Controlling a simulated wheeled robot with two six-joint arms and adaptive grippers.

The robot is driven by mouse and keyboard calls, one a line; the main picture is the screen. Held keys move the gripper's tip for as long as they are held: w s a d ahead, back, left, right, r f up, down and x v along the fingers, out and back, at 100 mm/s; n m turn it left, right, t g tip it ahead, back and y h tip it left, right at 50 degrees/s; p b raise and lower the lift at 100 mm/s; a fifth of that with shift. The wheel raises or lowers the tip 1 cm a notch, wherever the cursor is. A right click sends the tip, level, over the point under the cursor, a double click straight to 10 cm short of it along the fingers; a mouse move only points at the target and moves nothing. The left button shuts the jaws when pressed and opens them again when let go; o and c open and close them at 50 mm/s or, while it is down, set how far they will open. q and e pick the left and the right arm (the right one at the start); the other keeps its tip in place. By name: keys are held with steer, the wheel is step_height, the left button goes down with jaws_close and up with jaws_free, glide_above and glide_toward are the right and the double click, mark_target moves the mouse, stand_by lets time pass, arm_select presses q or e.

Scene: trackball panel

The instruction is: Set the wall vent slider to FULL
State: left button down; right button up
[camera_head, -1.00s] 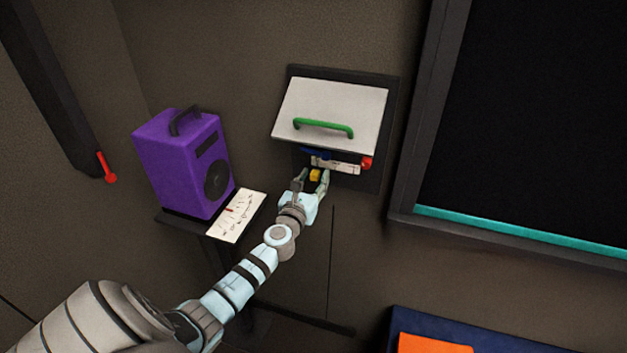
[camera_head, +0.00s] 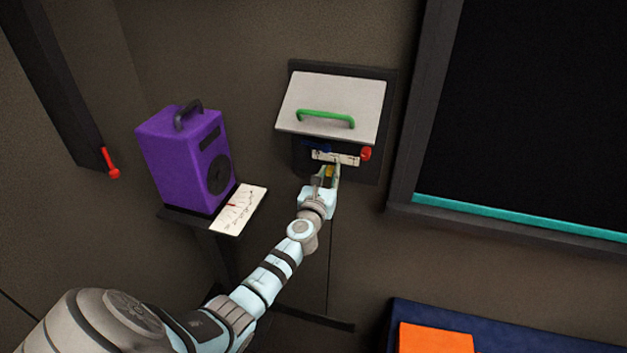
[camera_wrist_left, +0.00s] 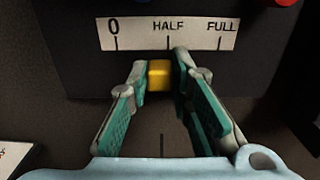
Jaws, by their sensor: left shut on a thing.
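The wall vent slider is a yellow knob (camera_wrist_left: 160,75) on a dark panel below a white scale strip (camera_wrist_left: 168,34) marked 0, HALF and FULL. The knob sits just left of the HALF mark in the left wrist view. My left gripper (camera_head: 328,172) is shut on the knob, with a fingertip at each side of it in the left wrist view (camera_wrist_left: 161,76). In the head view the fingers mostly hide the knob (camera_head: 330,171), and the scale strip (camera_head: 335,158) shows just above. My right gripper is not in view.
A white flap (camera_head: 332,103) with a green handle (camera_head: 325,118) stands out over the panel. A red knob (camera_head: 366,153) is right of the scale. A purple speaker (camera_head: 185,160) and a paper card (camera_head: 239,209) are on a shelf to the left.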

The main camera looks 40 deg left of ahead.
mark_target(355, 171)
arm_select(q)
steer(key=d, duration=0.2)
steer(key=w+d, duration=0.1)
steer(key=d, duration=0.1)
steer(key=w+d, duration=0.1)
steer(key=d, duration=0.1)
steer(key=shift+a+f, duration=0.1)
steer(key=shift+a, duration=0.1)
steer(key=c, duration=1.6)
jaws_free()
steer(key=shift+d, duration=0.1)
steer(key=shift+o, duration=0.8)
steer(key=shift+w+d, duration=0.2)
steer(key=shift+s+a, duration=0.1)
steer(key=shift+a, duration=0.05)
